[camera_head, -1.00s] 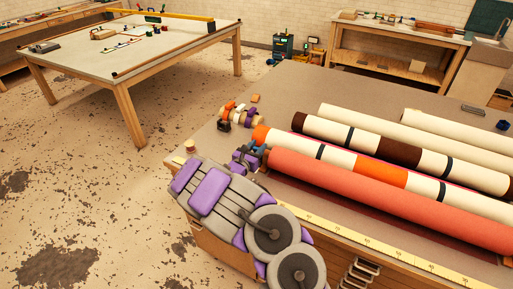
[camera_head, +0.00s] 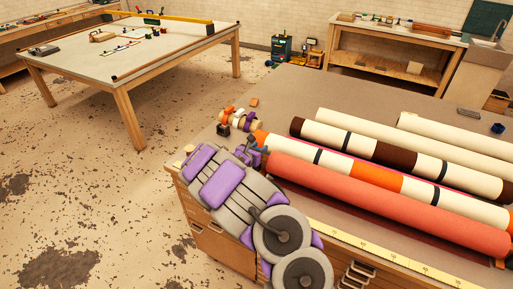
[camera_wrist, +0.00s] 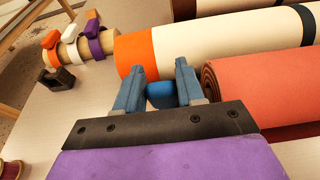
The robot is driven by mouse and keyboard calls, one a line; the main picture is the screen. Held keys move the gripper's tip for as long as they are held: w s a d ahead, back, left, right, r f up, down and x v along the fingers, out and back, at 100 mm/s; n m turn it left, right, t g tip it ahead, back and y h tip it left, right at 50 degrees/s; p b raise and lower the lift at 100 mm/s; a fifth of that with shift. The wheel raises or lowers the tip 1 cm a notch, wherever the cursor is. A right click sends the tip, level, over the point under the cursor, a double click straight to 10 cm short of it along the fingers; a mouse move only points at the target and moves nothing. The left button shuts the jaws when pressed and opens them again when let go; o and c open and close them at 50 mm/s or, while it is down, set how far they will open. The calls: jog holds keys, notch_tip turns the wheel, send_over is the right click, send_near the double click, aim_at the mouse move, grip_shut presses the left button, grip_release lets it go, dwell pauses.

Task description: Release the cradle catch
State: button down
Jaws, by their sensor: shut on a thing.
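My gripper (camera_wrist: 161,90) has its two blue-grey fingers closed on a small bright blue piece (camera_wrist: 160,95), which may be the catch. The piece sits beside the near end of the salmon-red roll (camera_wrist: 255,85) and in front of the orange-ended cream roll (camera_wrist: 135,58). In the head view my gripper (camera_head: 252,153) is at the left ends of these rolls, partly hidden by my purple and grey arm. What the blue piece is fixed to is hidden behind the fingers. No cradle can be clearly made out.
A short tube with orange, white and purple bands (camera_head: 240,120) and a small black block (camera_head: 223,130) lie left of the rolls. More rolls (camera_head: 400,135) lie behind. A yellow ruler strip (camera_head: 345,236) runs along the table front. The floor at left is open.

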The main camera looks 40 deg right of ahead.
jog(key=shift+w+d+r+g+y+p, duration=0.25)
jog(key=shift+d+y+p, duration=0.25)
jog(key=shift+p, duration=0.6)
jog(key=shift+w+d+r+g+y+p, duration=0.2)
jog(key=shift+y+p, duration=0.4)
jog(key=shift+p, duration=0.45)
jog(key=shift+d+f+g+y+p, duration=0.25)
jog(key=shift+d+y+p, duration=0.15)
jog(key=shift+p, duration=0.85)
jog(key=shift+w+d+r+y+p, duration=0.1)
jog(key=shift+w+d+y+p, duration=0.15)
jog(key=shift+p, duration=0.9)
jog(key=p, duration=0.1)
jog(key=y+p, duration=0.1)
jog(key=p, duration=0.1)
jog(key=shift+w+d+f+g, duration=0.1)
jog(key=shift+d+f+g, duration=0.15)
jog(key=shift+d+g, duration=0.05)
jog(key=shift+d+f+p, duration=0.1)
jog(key=shift+f+p, duration=0.05)
jog(key=shift+p, duration=0.35)
jog(key=c, duration=0.8)
grip_release()
jog(key=shift+f, duration=0.15)
jog(key=shift+o, duration=0.2)
